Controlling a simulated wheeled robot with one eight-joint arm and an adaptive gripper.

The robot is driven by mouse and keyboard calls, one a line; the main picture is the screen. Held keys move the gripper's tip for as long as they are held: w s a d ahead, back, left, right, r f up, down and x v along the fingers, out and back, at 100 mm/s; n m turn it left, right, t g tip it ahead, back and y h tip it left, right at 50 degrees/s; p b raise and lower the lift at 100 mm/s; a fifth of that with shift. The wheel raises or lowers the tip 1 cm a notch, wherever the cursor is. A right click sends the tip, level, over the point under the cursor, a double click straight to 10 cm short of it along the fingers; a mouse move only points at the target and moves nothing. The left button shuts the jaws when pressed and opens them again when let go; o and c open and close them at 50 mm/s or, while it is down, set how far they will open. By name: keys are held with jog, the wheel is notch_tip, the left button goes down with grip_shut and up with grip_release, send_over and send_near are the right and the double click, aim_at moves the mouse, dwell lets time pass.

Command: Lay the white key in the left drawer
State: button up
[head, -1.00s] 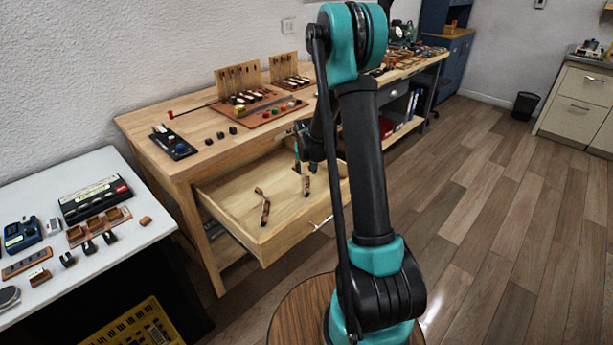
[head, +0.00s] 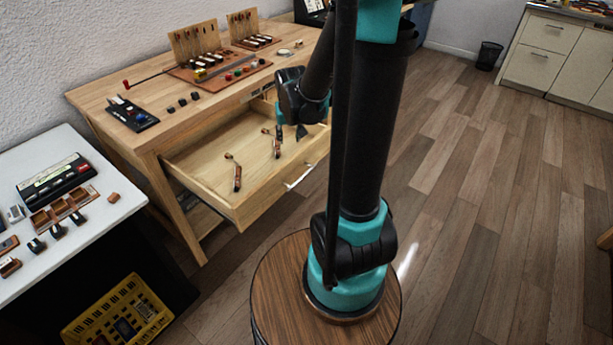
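The left drawer (head: 205,163) is pulled out of the wooden workbench. I cannot make out a loose white key. Small pale pieces (head: 206,61) sit on the board at the back of the bench, too small to identify.
A black tool holder (head: 133,115) and several small dark blocks stand on the bench (head: 130,83). A white table (head: 92,235) with instruments is at left, a yellow crate (head: 118,312) below it. The drawer's left half has free room.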

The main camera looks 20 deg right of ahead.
jog(key=s+f+n, duration=0.1)
jog(key=s+f, duration=0.1)
jog(key=s, duration=1.6)
jog(key=shift+d, duration=0.2)
jog(key=shift+c, duration=0.3)
